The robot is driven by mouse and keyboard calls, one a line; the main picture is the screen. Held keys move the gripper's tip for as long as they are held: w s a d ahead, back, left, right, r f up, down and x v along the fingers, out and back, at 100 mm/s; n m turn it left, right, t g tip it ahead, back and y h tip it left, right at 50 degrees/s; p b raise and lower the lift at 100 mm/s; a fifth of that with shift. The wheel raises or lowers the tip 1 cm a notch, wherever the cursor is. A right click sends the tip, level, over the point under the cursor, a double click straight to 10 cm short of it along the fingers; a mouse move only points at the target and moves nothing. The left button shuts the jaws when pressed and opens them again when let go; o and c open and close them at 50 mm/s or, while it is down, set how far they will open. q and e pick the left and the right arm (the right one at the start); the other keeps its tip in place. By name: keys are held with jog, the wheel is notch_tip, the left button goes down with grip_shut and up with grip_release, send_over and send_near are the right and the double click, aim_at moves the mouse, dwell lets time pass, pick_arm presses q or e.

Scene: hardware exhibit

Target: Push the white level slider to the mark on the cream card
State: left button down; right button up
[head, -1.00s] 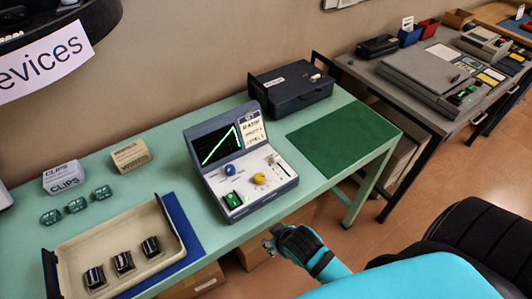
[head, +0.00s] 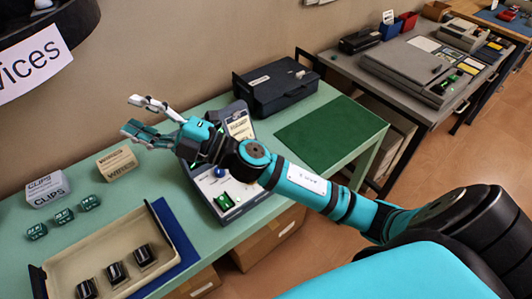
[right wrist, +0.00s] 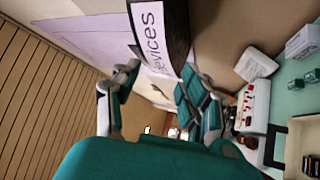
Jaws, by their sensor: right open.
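The grey console (head: 233,213) stands on the green table, partly covered by my right arm. The cream card (head: 240,125) on its upright panel shows beside my arm. The white level slider is hidden behind my right arm in the head view, and I cannot make it out in the right wrist view. A blue knob (head: 219,172) and a green switch (head: 223,201) show on the console. My right gripper (head: 132,115) is open and empty, raised to the left of the console, fingers pointing left. Its spread fingers also show in the right wrist view (right wrist: 155,88). My left gripper is not in view.
A cream tray (head: 62,268) with black parts lies at front left. Small green clips (head: 63,216) and two labelled boxes (head: 117,163) stand behind it. A dark case (head: 275,86) stands behind the console. A green mat (head: 330,134) to the right is clear.

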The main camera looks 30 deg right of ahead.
notch_tip(320, 180, down, 10)
jog(key=s+d+n+g+h, duration=0.15)
jog(key=n+g+h, duration=0.25)
jog(key=n+g, duration=1.1)
jog(key=w+d+m+h, duration=0.2)
jog(key=d+h, duration=1)
jog(key=d, duration=1.4)
jog(key=shift+n+g, duration=0.3)
jog(key=f+p, duration=0.1)
jog(key=f, duration=0.8)
jog(key=f+p, duration=0.2)
jog(key=f, duration=0.7)
jog(key=shift+s+a, duration=0.15)
jog(key=shift+s, duration=0.05)
jog(key=shift+r, duration=0.1)
grip_shut()
